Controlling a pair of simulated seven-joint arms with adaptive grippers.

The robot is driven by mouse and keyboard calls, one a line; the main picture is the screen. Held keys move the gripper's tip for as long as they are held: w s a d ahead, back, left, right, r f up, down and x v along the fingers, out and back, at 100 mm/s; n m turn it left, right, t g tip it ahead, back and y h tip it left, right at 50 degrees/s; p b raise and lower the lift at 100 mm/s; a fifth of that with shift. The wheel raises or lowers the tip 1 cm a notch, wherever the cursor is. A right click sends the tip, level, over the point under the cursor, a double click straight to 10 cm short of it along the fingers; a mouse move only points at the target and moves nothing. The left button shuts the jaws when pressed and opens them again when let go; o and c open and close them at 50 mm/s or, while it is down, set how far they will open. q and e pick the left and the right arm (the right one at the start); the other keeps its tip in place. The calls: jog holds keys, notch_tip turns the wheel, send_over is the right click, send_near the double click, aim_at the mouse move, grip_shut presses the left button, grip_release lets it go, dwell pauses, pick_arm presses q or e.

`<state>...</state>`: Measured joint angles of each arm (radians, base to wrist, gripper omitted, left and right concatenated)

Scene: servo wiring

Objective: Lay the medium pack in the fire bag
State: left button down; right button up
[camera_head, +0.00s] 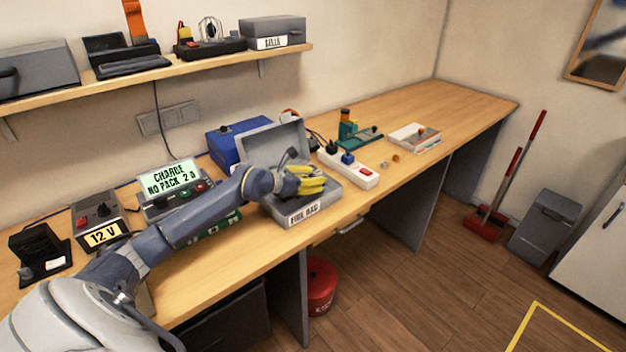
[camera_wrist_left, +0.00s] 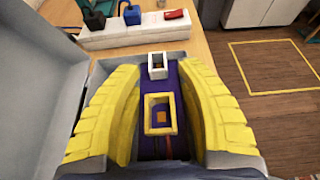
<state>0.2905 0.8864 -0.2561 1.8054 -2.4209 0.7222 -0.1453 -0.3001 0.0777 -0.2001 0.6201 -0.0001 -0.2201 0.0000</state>
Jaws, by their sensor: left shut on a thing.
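The fire bag (camera_head: 300,216) is a grey open box on the bench, with a label on its front and its lid raised at the back. My left gripper (camera_head: 314,182) is over its open top. In the left wrist view, the yellow fingers (camera_wrist_left: 165,110) are shut on a dark purple pack (camera_wrist_left: 184,112) with a yellow-framed connector and a white connector. The grey lid (camera_wrist_left: 35,90) stands on the left there. I cannot tell whether the pack touches the box floor. In the head view, the fingers hide the pack. My right gripper is not in view.
A white power strip (camera_head: 350,172) lies just right of the box, with plugs in it. A blue case (camera_head: 226,140) stands behind. The charger (camera_head: 172,190) and the 12 V supply (camera_head: 100,218) are to the left. The bench's far right end is clear.

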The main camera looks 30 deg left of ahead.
pick_arm(q)
jog(key=shift+f, duration=0.55)
jog(key=c, duration=0.9)
grip_release()
jog(key=shift+o, duration=0.2)
jog(key=shift+r, duration=0.3)
jog(key=v, duration=1.2)
jog(key=shift+r, duration=0.25)
